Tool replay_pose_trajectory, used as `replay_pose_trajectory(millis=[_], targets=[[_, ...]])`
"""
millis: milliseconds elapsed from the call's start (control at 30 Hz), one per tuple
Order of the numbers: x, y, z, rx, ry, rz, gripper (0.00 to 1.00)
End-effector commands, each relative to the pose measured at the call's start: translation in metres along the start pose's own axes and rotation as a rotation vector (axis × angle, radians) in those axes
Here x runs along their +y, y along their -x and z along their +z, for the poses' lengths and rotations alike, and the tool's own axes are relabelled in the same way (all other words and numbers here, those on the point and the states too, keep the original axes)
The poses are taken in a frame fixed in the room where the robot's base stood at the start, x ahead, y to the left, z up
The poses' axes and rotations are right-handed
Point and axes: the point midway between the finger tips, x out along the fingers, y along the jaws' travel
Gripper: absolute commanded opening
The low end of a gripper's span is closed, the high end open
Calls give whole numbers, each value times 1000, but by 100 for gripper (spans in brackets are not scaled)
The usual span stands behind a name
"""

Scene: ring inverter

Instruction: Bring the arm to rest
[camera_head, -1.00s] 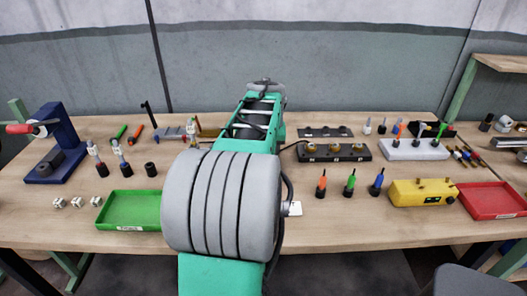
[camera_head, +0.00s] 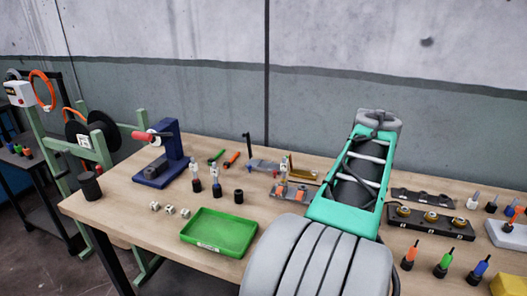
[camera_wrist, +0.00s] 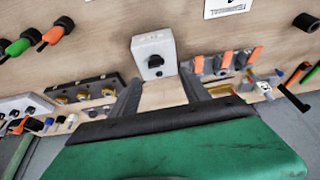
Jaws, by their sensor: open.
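My gripper (camera_wrist: 161,80) shows in the wrist view with its two dark fingers spread apart and nothing between them. Bare wooden table shows through the gap. A small pale box with a black round knob (camera_wrist: 153,55) is just beyond the fingertips; I cannot tell whether a finger touches it. In the head view my green and grey arm reaches out over the table, right of the middle. The gripper itself is hidden behind the arm there.
A green tray (camera_head: 222,232), a blue press (camera_head: 165,155) and small white cubes (camera_head: 170,210) are left of my arm. A dark block with brass-coloured parts (camera_head: 430,222) and coloured-tip tools (camera_head: 443,262) are on its right. A concrete wall (camera_head: 400,60) stands behind the table.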

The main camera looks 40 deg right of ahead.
Motion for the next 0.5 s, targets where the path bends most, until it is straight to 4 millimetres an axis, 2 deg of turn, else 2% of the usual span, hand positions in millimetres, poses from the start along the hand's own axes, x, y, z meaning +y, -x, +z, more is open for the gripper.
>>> replay_pose_trajectory(millis=[67,167,200,267,300,367,400,467,500], targets=[[-30,4,4,-4,50,-22,55],[-96,12,25,-16,167,-73,55],[-128,17,40,-22,226,-98,55],[-174,25,68,-34,323,-137,55],[-201,31,90,-41,388,-162,55],[-238,41,128,-53,490,-198,55],[-260,48,156,-60,562,-224,55],[-285,58,200,-71,673,-260,55],[-297,64,229,-77,744,-282,55]])
